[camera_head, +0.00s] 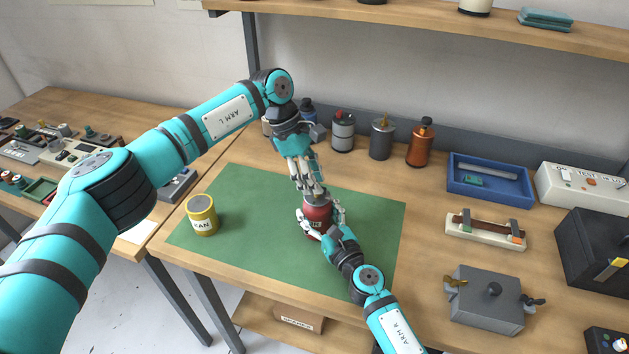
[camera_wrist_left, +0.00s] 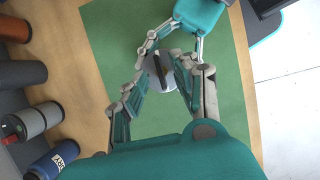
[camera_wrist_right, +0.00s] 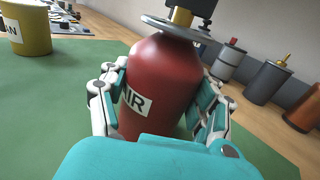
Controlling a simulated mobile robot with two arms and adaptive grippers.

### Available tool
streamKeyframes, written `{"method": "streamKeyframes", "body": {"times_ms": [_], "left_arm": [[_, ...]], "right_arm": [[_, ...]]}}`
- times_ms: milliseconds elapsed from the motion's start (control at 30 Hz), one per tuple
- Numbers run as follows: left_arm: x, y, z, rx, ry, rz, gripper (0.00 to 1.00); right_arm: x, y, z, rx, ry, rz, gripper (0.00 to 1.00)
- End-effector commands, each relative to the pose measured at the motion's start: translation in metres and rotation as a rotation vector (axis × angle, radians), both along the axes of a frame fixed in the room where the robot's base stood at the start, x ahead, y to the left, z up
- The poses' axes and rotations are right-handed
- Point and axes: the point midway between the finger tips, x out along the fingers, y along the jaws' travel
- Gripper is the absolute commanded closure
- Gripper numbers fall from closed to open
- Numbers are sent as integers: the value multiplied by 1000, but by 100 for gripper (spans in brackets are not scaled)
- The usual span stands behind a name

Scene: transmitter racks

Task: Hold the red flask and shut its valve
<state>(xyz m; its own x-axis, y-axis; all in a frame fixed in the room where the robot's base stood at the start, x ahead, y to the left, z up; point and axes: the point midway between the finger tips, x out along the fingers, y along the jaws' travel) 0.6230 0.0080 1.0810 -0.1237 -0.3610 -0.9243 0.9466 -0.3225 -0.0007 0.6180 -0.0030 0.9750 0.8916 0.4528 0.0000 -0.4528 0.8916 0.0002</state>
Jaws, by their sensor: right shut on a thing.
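The red flask (camera_head: 317,212) stands upright on the green mat (camera_head: 250,262), and its "AIR" label (camera_wrist_right: 134,100) shows in the right wrist view. A grey disc (camera_wrist_right: 176,28) and a brass stem (camera_wrist_right: 181,16) top it, with a dark valve handle (camera_wrist_right: 203,7) partly cut off by the frame. My right gripper (camera_head: 320,219) is shut around the flask body from the front. My left gripper (camera_head: 312,190) points down just above the flask. In the left wrist view its open fingers (camera_wrist_left: 161,66) flank the dark valve handle (camera_wrist_left: 159,73); I cannot tell whether they touch it.
A yellow can (camera_head: 202,217) stands at the mat's left. A grey canister (camera_head: 380,140), a brown bottle (camera_head: 420,145) and others line the back. A blue tray (camera_head: 455,190) and a grey box (camera_head: 487,300) stand at right.

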Motion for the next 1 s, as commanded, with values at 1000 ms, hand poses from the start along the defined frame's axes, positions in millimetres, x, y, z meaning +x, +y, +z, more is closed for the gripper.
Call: {"method": "streamKeyframes", "body": {"times_ms": [1000], "left_arm": [[14, 40, 100, 0, -2, 2, 71]], "right_arm": [[-1, 1, -1, 1, 2, 3, 85]]}}
